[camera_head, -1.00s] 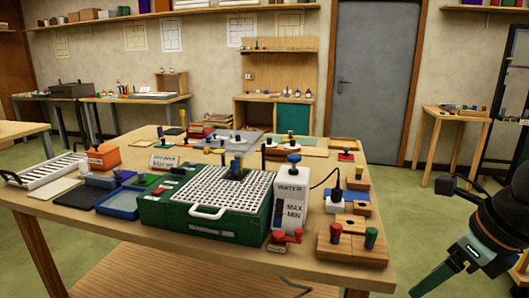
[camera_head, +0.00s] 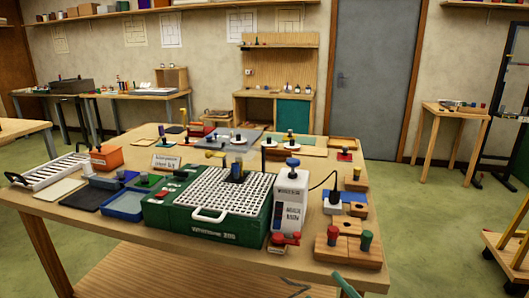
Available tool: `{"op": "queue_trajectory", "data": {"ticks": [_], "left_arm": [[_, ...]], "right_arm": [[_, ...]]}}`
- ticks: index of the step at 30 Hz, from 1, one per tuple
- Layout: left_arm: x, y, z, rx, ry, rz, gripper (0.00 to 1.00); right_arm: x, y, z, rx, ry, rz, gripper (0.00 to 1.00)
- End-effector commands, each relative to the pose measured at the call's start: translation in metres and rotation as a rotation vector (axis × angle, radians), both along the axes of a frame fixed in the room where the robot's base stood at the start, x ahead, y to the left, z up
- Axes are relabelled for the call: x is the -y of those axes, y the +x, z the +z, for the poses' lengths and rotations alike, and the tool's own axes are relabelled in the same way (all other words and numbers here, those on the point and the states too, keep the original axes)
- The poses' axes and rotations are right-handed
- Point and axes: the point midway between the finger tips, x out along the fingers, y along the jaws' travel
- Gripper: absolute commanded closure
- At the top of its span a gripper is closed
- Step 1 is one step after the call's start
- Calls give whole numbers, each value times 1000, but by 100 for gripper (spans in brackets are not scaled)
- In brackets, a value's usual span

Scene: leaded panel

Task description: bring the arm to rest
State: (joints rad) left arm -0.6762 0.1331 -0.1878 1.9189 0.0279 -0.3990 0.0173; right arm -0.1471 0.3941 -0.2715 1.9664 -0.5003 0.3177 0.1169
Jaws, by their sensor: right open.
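Only a green fingertip of my right gripper (camera_head: 346,286) shows, at the bottom edge of the head view by the front right corner of the workbench (camera_head: 240,262). The rest of that gripper and its arm are out of the picture, and nothing is seen held in the part that shows. My left gripper is not in view.
On the bench stand a green box with a white grid top (camera_head: 222,192), a white bottle-like unit (camera_head: 290,205) and a wooden block with red and green pegs (camera_head: 348,248). A wheeled cart (camera_head: 512,258) stands at right. Green floor between is clear.

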Motion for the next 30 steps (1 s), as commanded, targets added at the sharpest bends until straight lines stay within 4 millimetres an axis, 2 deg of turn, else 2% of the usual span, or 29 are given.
{"op": "queue_trajectory", "data": {"ticks": [1, 4, 6, 9, 12, 15, 18, 30], "left_arm": [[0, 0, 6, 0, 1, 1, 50], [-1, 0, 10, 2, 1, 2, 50], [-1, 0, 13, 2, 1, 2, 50], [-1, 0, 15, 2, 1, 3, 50], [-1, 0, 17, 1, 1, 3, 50], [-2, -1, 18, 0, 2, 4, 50], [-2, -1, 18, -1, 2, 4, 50], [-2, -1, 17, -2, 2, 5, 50]], "right_arm": [[14, -2, -38, -178, 74, -87, 28], [35, -19, -111, -477, 174, -227, 28], [44, -41, -158, -670, 227, -307, 28], [51, -82, -215, -912, 283, -393, 28], [51, -120, -254, -1098, 321, -452, 28], [50, -150, -277, -1221, 343, -486, 28], [48, -165, -288, -1286, 355, -501, 28], [48, -169, -291, -1301, 356, -505, 28]]}}
